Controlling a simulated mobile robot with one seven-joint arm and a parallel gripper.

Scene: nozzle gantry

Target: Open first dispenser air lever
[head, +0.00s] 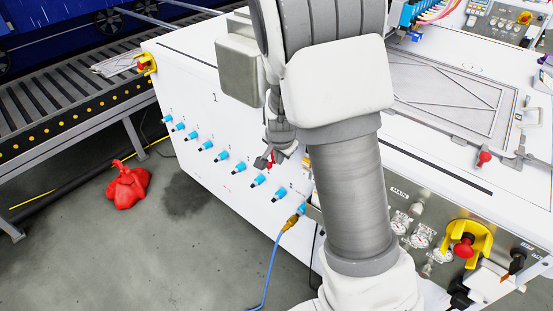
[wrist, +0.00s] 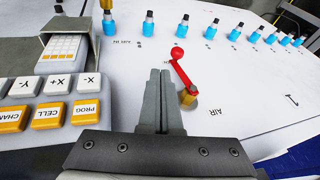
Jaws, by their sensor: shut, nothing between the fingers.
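The air lever (wrist: 182,72) is a red arm with a round red knob on a brass valve, mounted on the white panel near the printed word AIR. My gripper (wrist: 160,72) is shut and empty, its fingers just left of the lever in the wrist view. I cannot tell whether the fingers touch the lever. In the head view my gripper (head: 264,160) is at the machine's white front side, and a bit of the red lever (head: 279,158) shows beside it, partly hidden by my wrist.
A row of blue fittings (head: 222,155) sticks out of the white panel. A blue hose (head: 271,270) hangs from a brass connector. A keypad (wrist: 50,97) stands at the left in the wrist view.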

